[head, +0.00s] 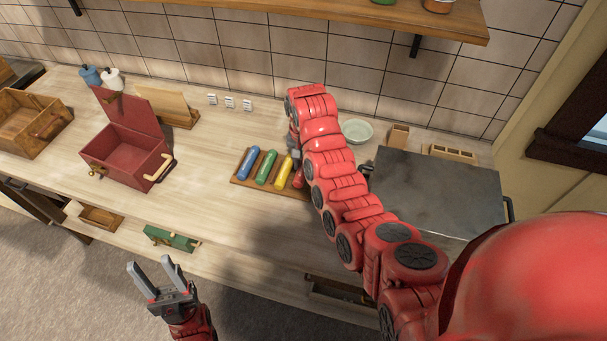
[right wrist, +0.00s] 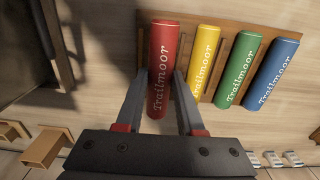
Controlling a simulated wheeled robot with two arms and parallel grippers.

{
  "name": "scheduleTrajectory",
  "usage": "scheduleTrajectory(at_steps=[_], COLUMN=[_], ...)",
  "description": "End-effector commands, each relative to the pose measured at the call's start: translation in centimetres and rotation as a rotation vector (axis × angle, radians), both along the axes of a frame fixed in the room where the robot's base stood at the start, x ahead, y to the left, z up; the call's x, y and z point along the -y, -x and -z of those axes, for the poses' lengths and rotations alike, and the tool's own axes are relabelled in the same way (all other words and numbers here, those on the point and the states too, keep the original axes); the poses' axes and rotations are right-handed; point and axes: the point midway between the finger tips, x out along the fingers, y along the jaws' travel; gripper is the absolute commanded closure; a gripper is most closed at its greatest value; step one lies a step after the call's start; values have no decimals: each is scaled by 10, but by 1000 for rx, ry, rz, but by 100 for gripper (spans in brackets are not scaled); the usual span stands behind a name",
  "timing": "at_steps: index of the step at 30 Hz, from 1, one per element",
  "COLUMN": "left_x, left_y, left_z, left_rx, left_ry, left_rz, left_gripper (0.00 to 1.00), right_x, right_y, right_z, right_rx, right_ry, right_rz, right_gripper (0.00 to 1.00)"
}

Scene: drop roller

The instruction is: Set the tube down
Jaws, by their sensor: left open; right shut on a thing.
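My right gripper (right wrist: 161,85) is shut on a red tube (right wrist: 160,62) lettered "Trailmoor". The tube's far end is over the wooden rack (right wrist: 219,62), at the end beside the yellow tube (right wrist: 204,58); I cannot tell whether it touches the rack. Green (right wrist: 238,70) and blue (right wrist: 272,75) tubes lie further along. In the head view the rack (head: 238,181) is on the counter, with the red tube (head: 299,178) at its right end, partly hidden by my right arm. My left gripper (head: 148,264) is open and empty in front of the counter.
A red open box (head: 125,155) stands left on the counter (head: 210,212), with a wooden box (head: 32,122) beyond it. A dark-topped unit (head: 440,190) and a pale bowl (head: 357,131) are on the right. Counter is clear between red box and rack.

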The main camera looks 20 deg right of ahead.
Motion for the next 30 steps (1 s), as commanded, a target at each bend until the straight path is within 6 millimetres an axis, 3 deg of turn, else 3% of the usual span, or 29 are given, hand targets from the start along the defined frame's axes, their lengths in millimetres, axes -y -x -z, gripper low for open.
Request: scheduleTrajectory(at_steps=[2, 6, 10, 22, 23, 27, 30], left_x=[0, 0, 0, 0, 0, 0, 0], left_y=[0, 0, 0, 0, 0, 0, 0], left_z=[8, -17, -24, -17, -18, -19, -19], left_rx=[0, 1, 0, 0, 0, 0, 0], left_ry=[0, 0, 0, 0, 0, 0, 0], left_rz=[0, 0, 0, 0, 0, 0, 0], left_gripper=[50, 50, 50, 50, 50, 50, 50], right_x=[2, 2, 2, 2, 2, 2, 2], right_y=[-4, -1, -2, -3, -3, -3, -3], right_z=[2, 13, 29, 40, 39, 38, 38], right_rx=[2, -9, -7, -1, -1, -1, -1], right_ry=[1, -1, -1, -1, -1, -1, -1], right_rz=[3, 3, 4, 3, 3, 3, 3], right_gripper=[100, 100, 100, 100, 59, 34, 33])
